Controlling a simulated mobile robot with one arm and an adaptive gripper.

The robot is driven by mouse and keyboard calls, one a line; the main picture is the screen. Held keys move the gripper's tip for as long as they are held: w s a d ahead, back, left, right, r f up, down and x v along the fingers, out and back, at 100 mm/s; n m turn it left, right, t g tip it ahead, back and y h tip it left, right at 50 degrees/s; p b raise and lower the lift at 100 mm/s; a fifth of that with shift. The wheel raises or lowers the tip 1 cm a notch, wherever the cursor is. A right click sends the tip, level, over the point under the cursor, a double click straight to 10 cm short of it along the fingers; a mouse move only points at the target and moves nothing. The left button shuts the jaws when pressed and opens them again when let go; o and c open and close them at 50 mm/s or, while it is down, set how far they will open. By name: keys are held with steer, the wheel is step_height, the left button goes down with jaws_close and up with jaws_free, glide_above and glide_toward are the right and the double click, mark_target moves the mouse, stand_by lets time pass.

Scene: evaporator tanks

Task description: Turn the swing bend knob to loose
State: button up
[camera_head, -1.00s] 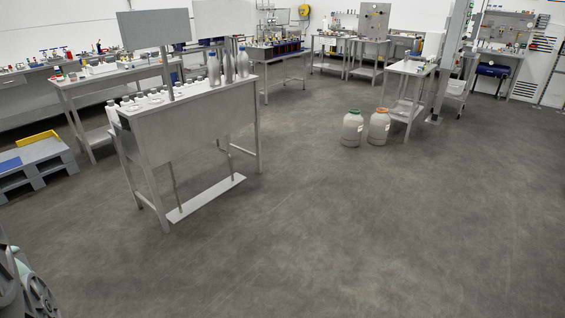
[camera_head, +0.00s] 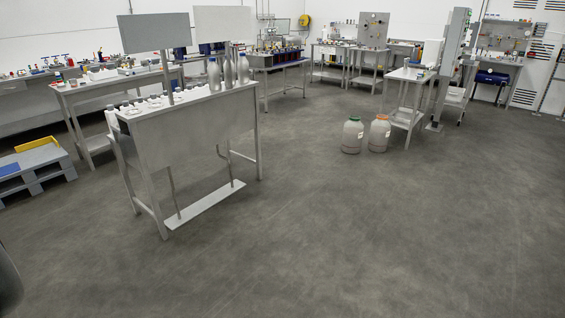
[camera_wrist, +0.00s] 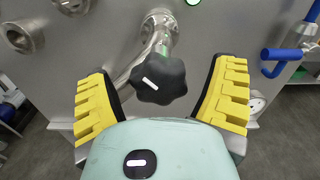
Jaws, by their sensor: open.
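A black lobed knob (camera_wrist: 158,79) with a small white mark is in the middle of the wrist view. It sits on a metal stem in front of a bent steel pipe (camera_wrist: 130,84) on a grey panel (camera_wrist: 215,35). My gripper (camera_wrist: 162,85) is open, with one yellow-padded finger on each side of the knob and visible gaps between. I cannot tell how deep the fingers reach along the knob. The knob is not seen in the head view.
In the wrist view, a blue handle (camera_wrist: 282,56) is at the right and a pipe stub (camera_wrist: 22,37) at the upper left. In the head view, a steel bench with bottles (camera_head: 190,130) and two grey containers (camera_head: 352,136) stand on an open floor (camera_head: 330,230).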

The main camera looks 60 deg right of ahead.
steer(key=shift+c, duration=0.3)
steer(key=c, duration=1.1)
